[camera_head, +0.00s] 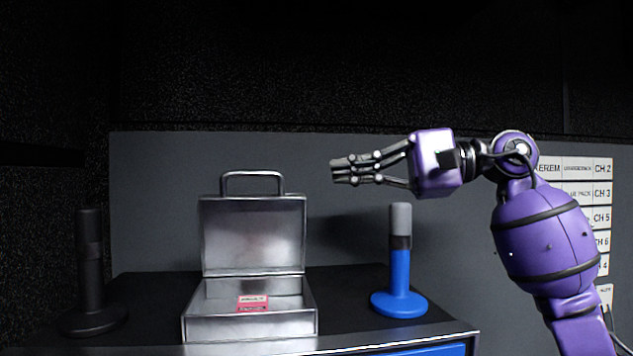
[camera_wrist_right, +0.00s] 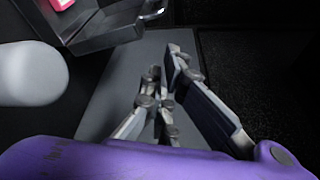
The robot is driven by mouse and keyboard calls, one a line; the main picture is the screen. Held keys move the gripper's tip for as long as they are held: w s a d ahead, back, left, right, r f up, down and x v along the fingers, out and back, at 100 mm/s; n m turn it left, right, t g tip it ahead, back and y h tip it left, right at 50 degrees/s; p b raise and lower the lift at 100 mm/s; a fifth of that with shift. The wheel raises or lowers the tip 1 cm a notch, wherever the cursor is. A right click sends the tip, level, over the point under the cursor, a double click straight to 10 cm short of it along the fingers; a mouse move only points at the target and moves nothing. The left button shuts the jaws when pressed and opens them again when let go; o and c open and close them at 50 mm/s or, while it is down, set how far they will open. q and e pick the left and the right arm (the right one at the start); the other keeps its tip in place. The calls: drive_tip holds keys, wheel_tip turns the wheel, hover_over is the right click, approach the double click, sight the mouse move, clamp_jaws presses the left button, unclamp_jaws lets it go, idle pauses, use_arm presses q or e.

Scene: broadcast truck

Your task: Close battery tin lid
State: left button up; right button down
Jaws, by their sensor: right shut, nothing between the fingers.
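The battery tin (camera_head: 250,327) is a silver metal box on the dark counter, left of centre in the head view. Its lid (camera_head: 252,235) stands upright at the back, open, with a handle (camera_head: 252,175) on top. A pink label (camera_head: 252,303) shows inside the tin. Part of the tin (camera_wrist_right: 108,22) also shows at the top of the right wrist view. My right gripper (camera_head: 343,170) is shut and empty, in the air to the right of the lid and apart from it. My left gripper is not in view.
A blue stand with a grey top (camera_head: 400,270) is on the counter right of the tin, below my right gripper. A black stand (camera_head: 91,265) is at the left. Channel labels (camera_head: 601,192) are on the wall at the right. Counter between tin and blue stand is clear.

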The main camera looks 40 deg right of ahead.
sight(261, 176)
drive_tip(key=w+a+n+g+y, duration=0.2)
drive_tip(key=a+n, duration=0.1)
drive_tip(key=w+a+n+g+y, duration=0.2)
drive_tip(key=w+a+n+g, duration=0.1)
drive_tip(key=w+a+n+g+y, duration=0.2)
drive_tip(key=w+a+n, duration=0.1)
drive_tip(key=shift+w+a+f+n+g+p, duration=0.1)
drive_tip(key=shift+w+a+n+g+p, duration=0.05)
drive_tip(key=shift+n+g+p, duration=0.2)
drive_tip(key=shift+w+a+f, duration=0.1)
drive_tip(key=shift+w+a, duration=0.15)
drive_tip(key=shift+a, duration=0.3)
drive_tip(key=shift+a, duration=0.1)
idle(0.3)
